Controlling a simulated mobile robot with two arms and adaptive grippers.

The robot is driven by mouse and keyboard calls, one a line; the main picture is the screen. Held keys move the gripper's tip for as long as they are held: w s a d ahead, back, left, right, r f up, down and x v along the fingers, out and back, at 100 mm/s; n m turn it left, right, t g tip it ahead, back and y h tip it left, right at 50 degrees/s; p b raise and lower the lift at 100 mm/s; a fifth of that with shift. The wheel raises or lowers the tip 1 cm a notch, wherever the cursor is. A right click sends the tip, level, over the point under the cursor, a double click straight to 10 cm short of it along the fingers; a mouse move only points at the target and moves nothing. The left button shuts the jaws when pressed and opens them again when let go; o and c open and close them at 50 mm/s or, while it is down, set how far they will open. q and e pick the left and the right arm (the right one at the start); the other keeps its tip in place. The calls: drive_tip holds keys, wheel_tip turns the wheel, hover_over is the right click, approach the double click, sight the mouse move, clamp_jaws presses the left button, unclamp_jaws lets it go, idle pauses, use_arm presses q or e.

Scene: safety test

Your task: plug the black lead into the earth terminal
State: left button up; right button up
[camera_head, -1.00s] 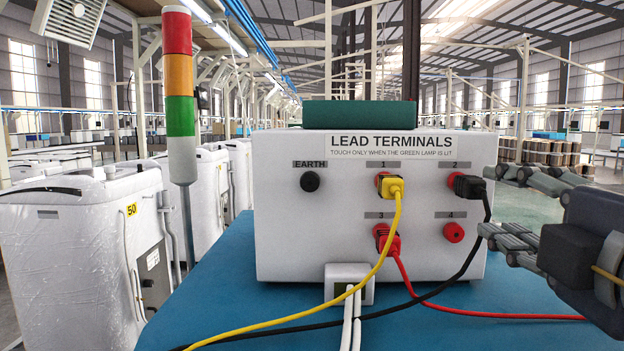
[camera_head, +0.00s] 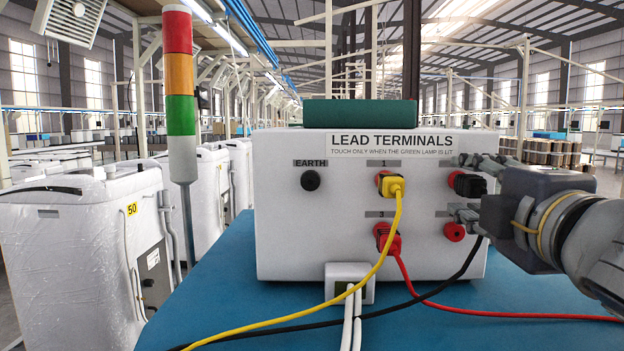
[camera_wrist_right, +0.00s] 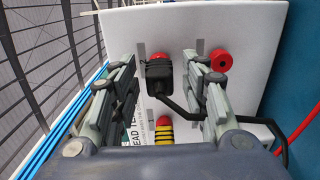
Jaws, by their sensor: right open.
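A white box labelled LEAD TERMINALS (camera_head: 300,235) stands on the blue table. The black EARTH terminal (camera_head: 310,181) at its upper left is empty. The black lead's plug (camera_head: 468,185) sits in terminal 2; its cable runs down and left across the table. My right gripper (camera_head: 457,187) is open, with fingers above and below this plug in the head view. In the right wrist view the black plug (camera_wrist_right: 159,76) shows between the spread fingers, with gaps on both sides. My left gripper is out of view.
A yellow plug (camera_head: 391,186) is in terminal 1 and a red plug (camera_head: 386,238) in terminal 3. Red terminal 4 (camera_head: 454,231) is empty. A lamp tower (camera_head: 179,70) has red, orange and green sections; none clearly glows. White cables leave a small socket (camera_head: 349,275).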

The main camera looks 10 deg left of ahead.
sight(480, 189)
drive_tip(key=shift+w+a, duration=0.1)
drive_tip(key=shift+w, duration=0.25)
idle(1.1)
clamp_jaws()
drive_tip(key=shift+s, duration=0.15)
drive_tip(key=shift+s+d+p, duration=0.1)
drive_tip(key=shift+s+d, duration=0.1)
drive_tip(key=shift+s, duration=0.75)
drive_tip(key=shift+s+d+p, duration=0.1)
drive_tip(key=shift+s+d, duration=0.1)
drive_tip(key=shift+s, duration=0.75)
drive_tip(key=shift+s+d+p, duration=0.1)
drive_tip(key=shift+s+d, duration=0.1)
drive_tip(key=shift+s, duration=0.75)
drive_tip(key=shift+d, duration=0.1)
